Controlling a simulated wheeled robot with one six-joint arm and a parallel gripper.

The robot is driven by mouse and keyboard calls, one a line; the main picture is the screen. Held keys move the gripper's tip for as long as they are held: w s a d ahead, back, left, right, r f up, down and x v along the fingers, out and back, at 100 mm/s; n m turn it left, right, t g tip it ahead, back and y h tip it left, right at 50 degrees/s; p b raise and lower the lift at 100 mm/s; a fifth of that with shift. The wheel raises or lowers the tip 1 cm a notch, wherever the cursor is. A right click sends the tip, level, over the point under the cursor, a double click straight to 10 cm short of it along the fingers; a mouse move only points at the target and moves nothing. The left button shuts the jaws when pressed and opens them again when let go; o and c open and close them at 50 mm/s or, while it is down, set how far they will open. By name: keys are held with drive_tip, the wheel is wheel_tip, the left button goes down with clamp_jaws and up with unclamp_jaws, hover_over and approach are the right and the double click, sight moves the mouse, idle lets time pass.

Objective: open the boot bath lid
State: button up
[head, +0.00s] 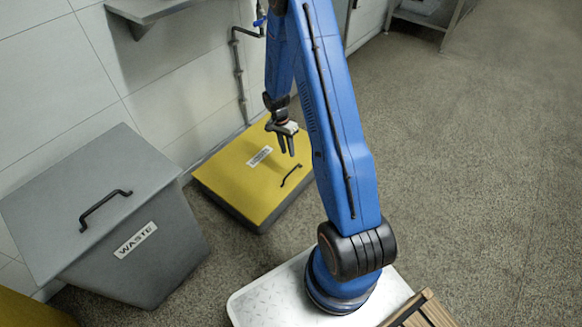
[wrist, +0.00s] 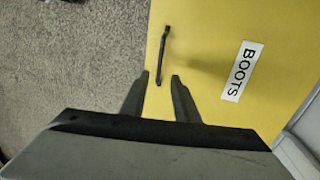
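The boot bath has a flat yellow lid (head: 236,178), which lies shut on a low dark box on the floor against the wall. A white BOOTS label (head: 260,156) is on the lid. A black bar handle (head: 291,176) is near the lid's front right edge. In the wrist view the yellow lid (wrist: 205,55), the label (wrist: 242,70) and the handle (wrist: 163,55) all show. My gripper (head: 287,153) is above the lid, pointing down, its fingers apart and empty. In the wrist view the fingertips (wrist: 160,77) are at the near end of the handle, seemingly above it.
A grey bin (head: 130,240) marked WASTE, with a black lid handle (head: 104,207), stands left of the boot bath. A pipe (head: 238,75) runs down the wall behind. A wooden slatted thing (head: 425,312) is at bottom right. The speckled floor (head: 480,160) on the right is clear.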

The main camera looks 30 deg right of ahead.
drive_tip(key=f, duration=0.3)
drive_tip(key=s+f, duration=0.1)
drive_tip(key=f, duration=0.3)
drive_tip(key=s+f, duration=0.1)
drive_tip(key=f, duration=0.2)
drive_tip(key=shift+d+f, duration=0.25)
drive_tip(key=shift+d, duration=0.1)
clamp_jaws()
